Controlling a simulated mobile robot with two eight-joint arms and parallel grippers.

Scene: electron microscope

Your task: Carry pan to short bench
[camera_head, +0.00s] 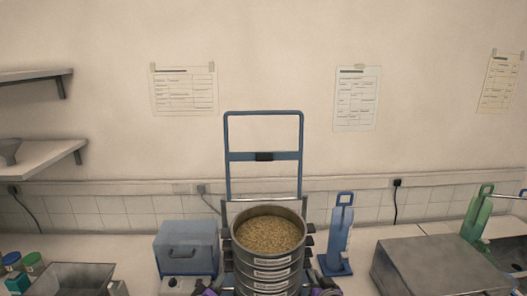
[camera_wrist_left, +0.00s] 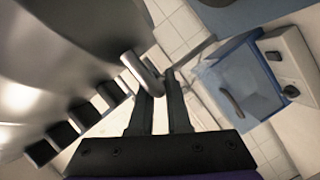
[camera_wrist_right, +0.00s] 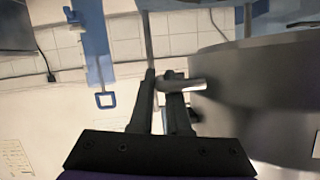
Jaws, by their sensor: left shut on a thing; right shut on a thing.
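A round metal pan (camera_head: 238,256) stands upright at the bottom centre of the head view, as a tall stack of ringed tiers with white labels, filled with tan grains. Its shiny wall fills the left of the left wrist view (camera_wrist_left: 50,60) and the right of the right wrist view (camera_wrist_right: 250,90). My left gripper (camera_wrist_left: 160,88) is shut on a silver side handle. My right gripper (camera_wrist_right: 162,82) is shut on the opposite handle. In the head view only bits of both grippers show, low beside the pan. The pan's base is hidden, so I cannot tell whether it touches anything.
A blue upright frame (camera_head: 264,156) rises directly behind the pan. A blue box device (camera_head: 186,247) stands left of it and a blue stand (camera_head: 339,240) right. A grey metal box (camera_head: 433,268) and a green tool (camera_head: 476,215) are further right. A metal tray (camera_head: 80,277) is at lower left.

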